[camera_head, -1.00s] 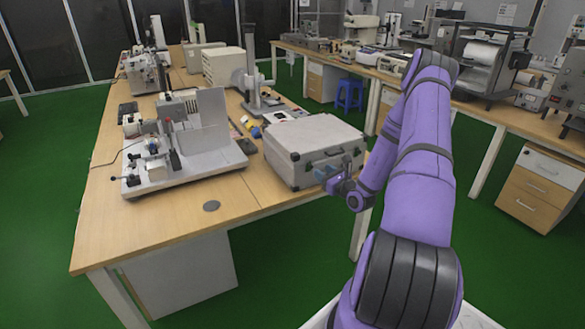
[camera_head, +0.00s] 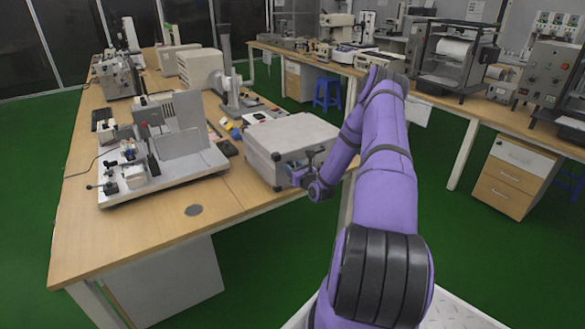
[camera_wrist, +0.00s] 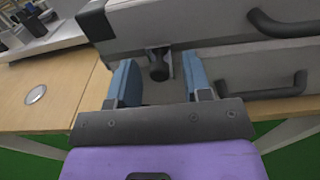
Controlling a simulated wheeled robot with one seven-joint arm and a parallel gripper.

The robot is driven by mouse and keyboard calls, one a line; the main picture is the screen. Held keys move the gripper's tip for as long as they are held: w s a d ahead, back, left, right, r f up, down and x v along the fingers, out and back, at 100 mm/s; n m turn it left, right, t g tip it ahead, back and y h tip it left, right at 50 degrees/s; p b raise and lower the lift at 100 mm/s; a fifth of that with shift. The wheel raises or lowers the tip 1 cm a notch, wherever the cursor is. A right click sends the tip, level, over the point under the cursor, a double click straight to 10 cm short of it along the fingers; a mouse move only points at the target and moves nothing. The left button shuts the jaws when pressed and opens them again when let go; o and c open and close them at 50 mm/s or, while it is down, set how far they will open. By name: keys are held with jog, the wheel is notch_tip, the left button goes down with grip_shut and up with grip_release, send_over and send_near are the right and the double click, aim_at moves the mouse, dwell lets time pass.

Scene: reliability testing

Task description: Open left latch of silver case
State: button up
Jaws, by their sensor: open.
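The silver case (camera_head: 290,132) lies closed near the table's edge, its front face toward my arm. My gripper (camera_head: 298,176) is at that front face, toward its left part, and hides some of it. In the wrist view, the open blue fingers of my gripper (camera_wrist: 158,62) stand on either side of a dark latch (camera_wrist: 158,68) on the case front. The latch sits between the fingers with visible gaps on both sides. A black case handle (camera_wrist: 285,22) shows to the right. Whether the fingertips touch the case face is unclear.
A grey test rig (camera_head: 165,155) stands left of the case. Small coloured items and a stand (camera_head: 235,85) are behind it. Green floor lies right of the table.

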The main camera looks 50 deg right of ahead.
jog(key=shift+w+d, duration=0.1)
jog(key=shift+w, duration=0.35)
jog(key=c, duration=0.8)
jog(key=shift+o, duration=0.2)
